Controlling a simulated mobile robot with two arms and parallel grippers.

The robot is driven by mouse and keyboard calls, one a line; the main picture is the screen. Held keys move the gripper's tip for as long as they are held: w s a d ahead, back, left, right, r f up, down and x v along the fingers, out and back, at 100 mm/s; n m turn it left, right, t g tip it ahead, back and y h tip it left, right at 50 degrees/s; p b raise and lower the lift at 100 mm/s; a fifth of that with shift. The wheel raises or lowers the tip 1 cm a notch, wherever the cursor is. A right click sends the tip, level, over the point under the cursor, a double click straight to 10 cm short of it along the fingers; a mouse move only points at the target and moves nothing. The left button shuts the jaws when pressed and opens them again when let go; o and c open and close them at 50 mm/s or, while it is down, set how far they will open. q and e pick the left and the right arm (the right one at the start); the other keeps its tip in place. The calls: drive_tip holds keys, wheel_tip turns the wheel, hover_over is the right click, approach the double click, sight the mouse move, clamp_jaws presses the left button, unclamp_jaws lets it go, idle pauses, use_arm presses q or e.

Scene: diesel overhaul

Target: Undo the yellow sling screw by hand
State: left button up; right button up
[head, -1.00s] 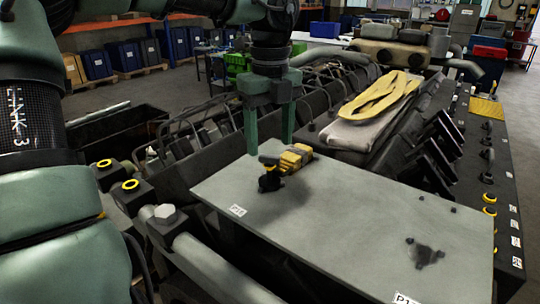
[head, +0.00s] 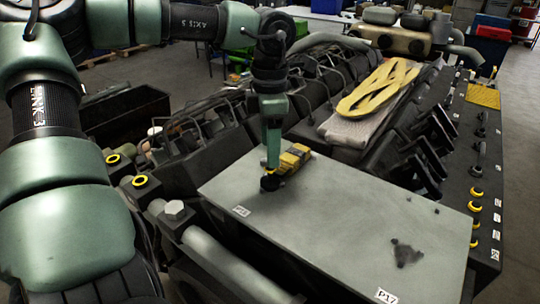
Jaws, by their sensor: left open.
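A small yellow piece (head: 294,158) lies on the grey cover plate (head: 330,215), near the plate's far left corner. A dark knob-like part (head: 269,183) stands on the plate at its near left end; I take this to be the sling screw. My left gripper (head: 272,163) points straight down over the dark part. I see it edge-on, so its fingers overlap, and it is open. Its fingertips hide part of the knob, and I cannot tell whether they touch it. My right gripper is not in view.
A long yellow sling (head: 378,88) lies folded on a pale pad on the engine behind the plate. Pipes and dark engine parts crowd the left of the plate. A dark side panel (head: 470,165) with yellow-ringed knobs runs along the right. The plate's middle is bare.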

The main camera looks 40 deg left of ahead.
use_arm(q)
drive_tip(key=m, duration=0.3)
drive_tip(key=shift+m, duration=0.6)
wheel_tip(320, 180, down, 5)
drive_tip(key=b, duration=0.4)
clamp_jaws()
idle(0.6)
